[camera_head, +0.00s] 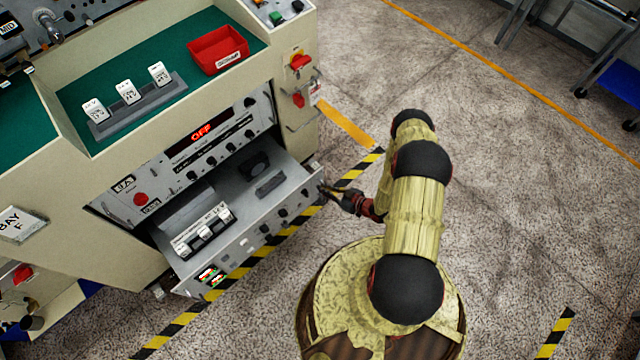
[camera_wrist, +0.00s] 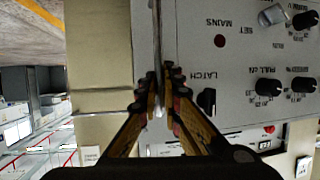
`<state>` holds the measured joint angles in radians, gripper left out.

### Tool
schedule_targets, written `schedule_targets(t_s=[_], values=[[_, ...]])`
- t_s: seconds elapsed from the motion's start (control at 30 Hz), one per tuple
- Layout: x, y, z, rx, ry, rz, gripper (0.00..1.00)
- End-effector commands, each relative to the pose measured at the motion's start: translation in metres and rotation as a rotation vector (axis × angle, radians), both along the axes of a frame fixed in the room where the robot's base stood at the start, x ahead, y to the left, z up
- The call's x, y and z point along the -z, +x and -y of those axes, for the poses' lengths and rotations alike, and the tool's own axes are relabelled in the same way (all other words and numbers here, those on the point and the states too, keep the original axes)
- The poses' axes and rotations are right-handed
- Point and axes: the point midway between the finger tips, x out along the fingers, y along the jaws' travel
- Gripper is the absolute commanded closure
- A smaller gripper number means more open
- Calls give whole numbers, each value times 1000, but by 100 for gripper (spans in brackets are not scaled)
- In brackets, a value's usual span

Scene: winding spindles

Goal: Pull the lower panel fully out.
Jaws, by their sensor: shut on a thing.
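The lower panel (camera_head: 262,234) is the front of a grey drawer that stands out from the cabinet, with its inside visible from above. Its face has several black knobs and a small lit display at the left end. My gripper (camera_head: 326,188) is at the panel's right end. In the wrist view, its fingers (camera_wrist: 161,78) are shut on a thin upright edge or handle at the panel's side; which one I cannot tell.
The upper panel (camera_head: 203,148) with a red OFF display sits flush above the drawer. White blocks (camera_head: 127,92) and a red tray (camera_head: 217,50) are on the green top. Red switches (camera_head: 299,62) stick out at the cabinet's right side.

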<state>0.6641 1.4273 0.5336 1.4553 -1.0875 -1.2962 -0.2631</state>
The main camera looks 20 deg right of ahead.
Motion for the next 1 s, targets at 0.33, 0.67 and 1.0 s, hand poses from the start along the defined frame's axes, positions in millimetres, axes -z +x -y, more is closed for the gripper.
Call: schedule_targets(t_s=[0.33,0.67,1.0], values=[[0,-3,1,-1,0,0,100],[0,-3,1,-1,0,-1,80],[0,-3,1,0,0,0,74]])
